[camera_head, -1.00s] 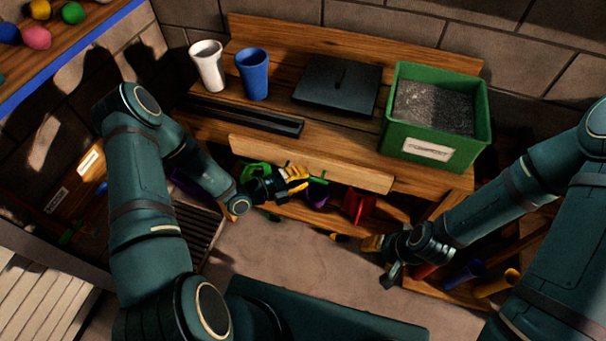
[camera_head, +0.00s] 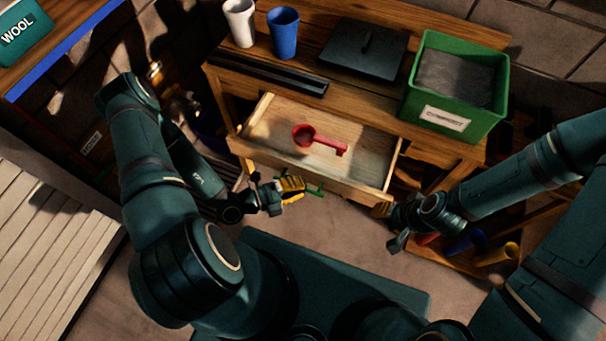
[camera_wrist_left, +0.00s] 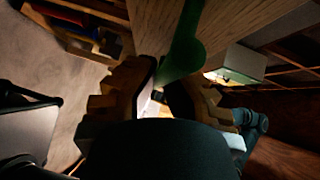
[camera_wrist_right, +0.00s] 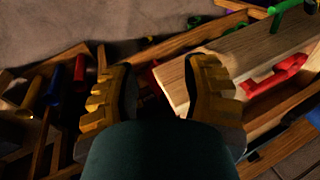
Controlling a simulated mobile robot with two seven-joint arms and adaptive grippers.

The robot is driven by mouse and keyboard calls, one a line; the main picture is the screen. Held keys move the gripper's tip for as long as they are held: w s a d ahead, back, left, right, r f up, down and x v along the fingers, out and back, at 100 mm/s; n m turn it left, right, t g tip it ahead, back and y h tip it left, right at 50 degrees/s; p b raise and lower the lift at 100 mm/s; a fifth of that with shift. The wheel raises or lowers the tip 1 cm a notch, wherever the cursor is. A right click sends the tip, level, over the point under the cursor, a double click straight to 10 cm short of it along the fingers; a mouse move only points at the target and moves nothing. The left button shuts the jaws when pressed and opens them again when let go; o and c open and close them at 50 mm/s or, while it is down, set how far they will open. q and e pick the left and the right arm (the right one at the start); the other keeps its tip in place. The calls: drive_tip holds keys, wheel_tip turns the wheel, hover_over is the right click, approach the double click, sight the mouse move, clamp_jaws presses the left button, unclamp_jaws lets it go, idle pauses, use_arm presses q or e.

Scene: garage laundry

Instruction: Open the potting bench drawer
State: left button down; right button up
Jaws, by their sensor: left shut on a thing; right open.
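The potting bench (camera_head: 345,92) has its wooden drawer (camera_head: 265,155) pulled well out, with the inside visible. A green handle (camera_head: 315,190) is on the drawer front; it also shows in the left wrist view (camera_wrist_left: 187,45). My left gripper (camera_head: 293,187) is shut on the handle, below the drawer front. A red object with a round end and a notched end (camera_head: 322,141) lies in the drawer. My right gripper (camera_head: 383,210) is open and empty near the drawer's right front corner. In the right wrist view the drawer front (camera_wrist_right: 265,50) passes close to its right finger.
On the bench top are a white cup (camera_head: 240,22), a blue cup (camera_head: 284,33), a dark flat lid-like plate (camera_head: 365,48), a dark rail (camera_head: 265,75) and a green compost bin (camera_head: 455,120). A lower rack with coloured tubes (camera_head: 500,254) stands at the right. Floor shows before the drawer.

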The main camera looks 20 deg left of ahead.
use_arm(q)
drive_tip(key=shift+s+d, duration=0.15)
drive_tip(key=shift+s, duration=0.15)
drive_tip(key=c, duration=1)
unclamp_jaws()
drive_tip(key=v, duration=1.2)
drive_tip(key=shift+w, duration=0.1)
